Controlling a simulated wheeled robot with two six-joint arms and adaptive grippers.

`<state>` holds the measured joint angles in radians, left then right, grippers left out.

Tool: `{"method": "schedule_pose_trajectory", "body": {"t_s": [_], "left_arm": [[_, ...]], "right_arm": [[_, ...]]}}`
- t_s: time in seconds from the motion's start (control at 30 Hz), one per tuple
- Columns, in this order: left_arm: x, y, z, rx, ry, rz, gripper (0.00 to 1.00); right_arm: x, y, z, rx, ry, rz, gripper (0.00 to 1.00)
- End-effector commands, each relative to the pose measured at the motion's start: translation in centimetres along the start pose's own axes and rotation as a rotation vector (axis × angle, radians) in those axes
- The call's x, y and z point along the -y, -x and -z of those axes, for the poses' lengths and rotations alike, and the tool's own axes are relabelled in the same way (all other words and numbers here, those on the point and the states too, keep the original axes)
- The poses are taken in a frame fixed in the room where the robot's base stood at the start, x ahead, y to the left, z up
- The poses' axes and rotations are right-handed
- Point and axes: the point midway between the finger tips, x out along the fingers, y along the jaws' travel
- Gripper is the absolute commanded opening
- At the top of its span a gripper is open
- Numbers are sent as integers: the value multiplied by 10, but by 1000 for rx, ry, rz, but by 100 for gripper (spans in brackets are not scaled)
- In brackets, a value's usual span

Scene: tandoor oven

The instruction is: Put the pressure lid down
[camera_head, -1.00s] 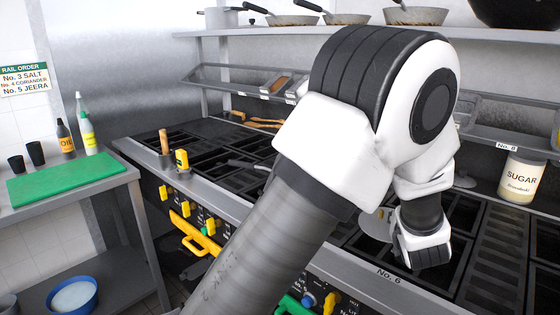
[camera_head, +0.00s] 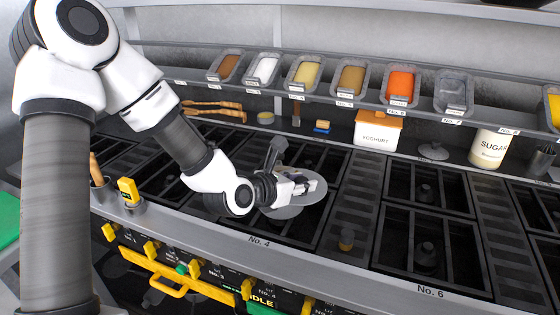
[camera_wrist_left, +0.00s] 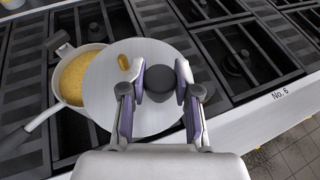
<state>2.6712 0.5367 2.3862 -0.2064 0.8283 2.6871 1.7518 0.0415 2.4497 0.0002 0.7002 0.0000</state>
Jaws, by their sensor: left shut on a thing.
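The pressure lid (camera_head: 296,211) is a flat grey disc with a dark central knob. In the left wrist view the lid (camera_wrist_left: 108,98) has a small yellowish-brown piece on its face. My left gripper (camera_head: 303,186) is shut on the knob, with a finger on each side of it in the wrist view (camera_wrist_left: 160,84). The lid is over the hob near the No. 4 label, and I cannot tell whether it touches anything. It partly covers a pan of yellow food (camera_wrist_left: 76,78) with a pale handle. My right gripper is not in view.
Black hob grates (camera_head: 425,240) spread to the right, mostly clear. A yoghurt box (camera_head: 376,134), a small lid (camera_head: 432,151) and a sugar jar (camera_head: 490,149) stand behind. A rail of spice trays (camera_head: 352,80) runs above. A yellow-topped pot (camera_head: 130,194) stands at left.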

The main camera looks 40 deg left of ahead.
Motion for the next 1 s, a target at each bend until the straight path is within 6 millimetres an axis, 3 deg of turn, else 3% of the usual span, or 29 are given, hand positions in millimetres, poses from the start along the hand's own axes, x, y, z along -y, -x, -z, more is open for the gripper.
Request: {"method": "schedule_pose_trajectory", "body": {"t_s": [0.2,0.33,0.47,0.67,1.0], "left_arm": [[-64,-30,-9,0,3,-4,0],[-85,-43,-8,-2,0,-2,0],[-92,-49,-3,-4,-1,-1,0],[-91,-60,25,-6,-2,1,0],[-91,-62,30,-1,-1,0,0]], "right_arm": [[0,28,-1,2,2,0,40],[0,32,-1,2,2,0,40],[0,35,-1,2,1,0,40],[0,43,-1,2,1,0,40],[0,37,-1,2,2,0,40]]}}
